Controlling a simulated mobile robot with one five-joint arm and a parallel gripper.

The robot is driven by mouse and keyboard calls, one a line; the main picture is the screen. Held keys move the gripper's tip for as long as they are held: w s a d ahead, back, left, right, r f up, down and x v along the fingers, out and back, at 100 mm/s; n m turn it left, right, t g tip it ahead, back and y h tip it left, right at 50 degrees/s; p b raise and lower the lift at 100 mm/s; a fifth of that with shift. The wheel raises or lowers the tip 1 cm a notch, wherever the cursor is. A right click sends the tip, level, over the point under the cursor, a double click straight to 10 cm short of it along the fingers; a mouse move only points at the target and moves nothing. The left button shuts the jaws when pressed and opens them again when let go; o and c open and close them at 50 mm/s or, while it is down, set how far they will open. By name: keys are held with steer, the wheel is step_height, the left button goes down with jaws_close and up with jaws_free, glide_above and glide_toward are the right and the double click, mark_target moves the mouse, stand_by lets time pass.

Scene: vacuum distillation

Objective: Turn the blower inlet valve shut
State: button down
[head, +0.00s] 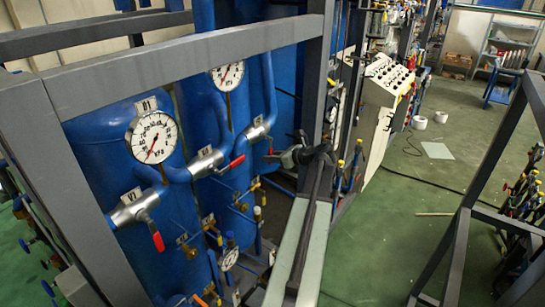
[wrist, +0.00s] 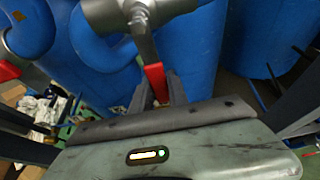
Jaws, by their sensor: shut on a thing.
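A silver valve body (wrist: 125,14) on a blue pipe fills the top of the wrist view, with a red lever handle (wrist: 155,80) hanging down from it. My gripper (wrist: 160,92) is shut on this handle, one dark finger on each side. In the head view the same valve (head: 259,130) is the farthest of three in a row, its handle (head: 270,150) pointing down, and my gripper (head: 279,155) reaches it from the right. No readable label shows on this valve, so I cannot tell its name from the pictures.
Two nearer valves, one marked V1 (head: 135,211) and a middle one (head: 206,161), have red handles. Dial gauges (head: 152,137) stand above. A grey frame beam (head: 190,55) crosses in front of the blue tanks. Green floor (head: 390,225) lies open to the right.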

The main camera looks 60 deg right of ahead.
steer(key=shift+w+a, duration=0.1)
steer(key=c, duration=1.3)
jaws_free()
steer(key=shift+a, duration=0.1)
steer(key=p+v, duration=0.3)
steer(key=v, duration=0.5)
